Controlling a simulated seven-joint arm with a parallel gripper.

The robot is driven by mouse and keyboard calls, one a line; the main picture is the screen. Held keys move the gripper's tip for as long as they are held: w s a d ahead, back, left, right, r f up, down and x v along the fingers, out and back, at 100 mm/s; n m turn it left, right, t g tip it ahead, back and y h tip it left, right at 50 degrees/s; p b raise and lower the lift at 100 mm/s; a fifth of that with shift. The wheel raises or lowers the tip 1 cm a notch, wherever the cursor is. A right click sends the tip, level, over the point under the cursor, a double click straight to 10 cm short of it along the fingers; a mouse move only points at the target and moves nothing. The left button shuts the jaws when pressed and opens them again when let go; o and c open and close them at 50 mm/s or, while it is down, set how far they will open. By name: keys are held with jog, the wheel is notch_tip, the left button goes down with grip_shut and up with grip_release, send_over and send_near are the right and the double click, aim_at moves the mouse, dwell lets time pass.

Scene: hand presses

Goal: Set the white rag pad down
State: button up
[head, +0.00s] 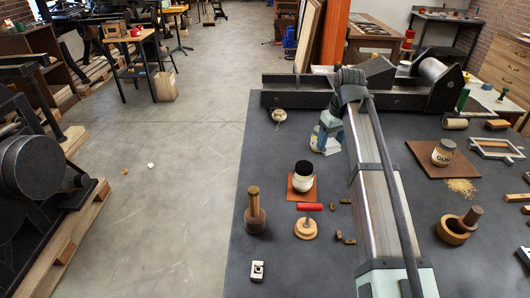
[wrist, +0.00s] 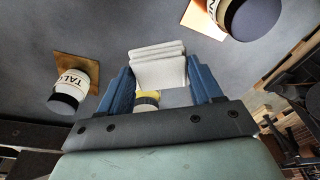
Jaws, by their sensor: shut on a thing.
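The white rag pad (wrist: 158,64) shows in the wrist view as a thick, folded white block. My gripper (wrist: 162,78) is shut on it, with one blue finger at each side. The pad stands out past the fingertips over the grey table top. I cannot tell whether its underside touches the table.
A glue jar (head: 443,153), a wooden mortar (head: 455,230) and a pale frame (head: 497,148) lie right. The table's front left is mostly clear.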

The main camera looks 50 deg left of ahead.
jog(key=s+a+n, duration=0.1)
jog(key=s+a, duration=0.4)
jog(key=a, duration=0.3)
jog(key=s+a+n, duration=0.1)
jog(key=s+a, duration=0.3)
jog(key=a, duration=0.4)
jog(key=w+a+m, duration=0.2)
jog(key=a+m, duration=0.4)
jog(key=m, duration=0.1)
jog(key=shift+t, duration=0.3)
jog(key=shift+f, duration=4.5)
jog(key=shift+f, duration=0.2)
jog(key=o, duration=1)
jog(key=shift+r, duration=0.1)
jog(key=r, duration=0.8)
jog(key=s+d+r, duration=0.1)
jog(key=r, duration=0.3)
jog(key=shift+s+d, duration=0.1)
